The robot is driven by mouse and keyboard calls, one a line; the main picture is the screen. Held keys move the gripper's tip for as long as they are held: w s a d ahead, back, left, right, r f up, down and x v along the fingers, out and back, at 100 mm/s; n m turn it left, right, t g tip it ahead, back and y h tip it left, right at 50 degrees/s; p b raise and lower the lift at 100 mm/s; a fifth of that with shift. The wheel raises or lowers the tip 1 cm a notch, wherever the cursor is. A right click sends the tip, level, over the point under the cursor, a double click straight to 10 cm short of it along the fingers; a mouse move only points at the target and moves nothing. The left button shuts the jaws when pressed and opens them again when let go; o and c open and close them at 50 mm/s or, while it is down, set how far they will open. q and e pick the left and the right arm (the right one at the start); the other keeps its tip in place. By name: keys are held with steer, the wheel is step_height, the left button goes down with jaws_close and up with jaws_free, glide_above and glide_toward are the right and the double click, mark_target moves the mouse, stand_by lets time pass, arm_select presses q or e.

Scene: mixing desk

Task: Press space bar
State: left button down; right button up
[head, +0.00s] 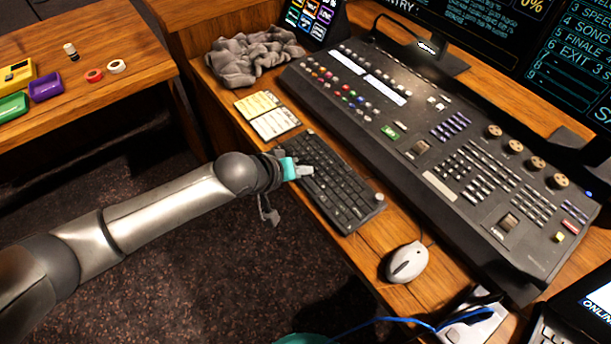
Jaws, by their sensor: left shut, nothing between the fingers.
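The black keyboard (345,195) lies on the wooden desk, its long side running along the desk's front edge. My left gripper (305,171) comes in from the left over the desk edge. Its fingers are shut and empty, at the keyboard's near long side, toward its upper-left half. They hide some of the keys there. The space bar cannot be made out clearly from the other keys. Whether the fingertips touch a key or hover just above cannot be told. My right gripper is not in view.
A mixing console (440,150) stands behind the keyboard. A white mouse (407,262) lies to its right. Note cards (267,115) and a crumpled grey cloth (252,58) lie to its upper left. A blue cable (395,320) runs at the bottom right. A side table (100,110) holds small coloured items.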

arm_select(q)
steer(key=shift+f, duration=0.2)
stand_by(0.4)
steer(key=shift+f, duration=0.25)
steer(key=shift+f, duration=0.3)
stand_by(0.5)
stand_by(0.3)
steer(key=shift+r+p, duration=0.75)
steer(key=shift+p, duration=0.25)
step_height(320, 180, up, 5)
steer(key=p, duration=0.5)
steer(key=shift+r+p, duration=0.1)
steer(key=shift+p, duration=0.3)
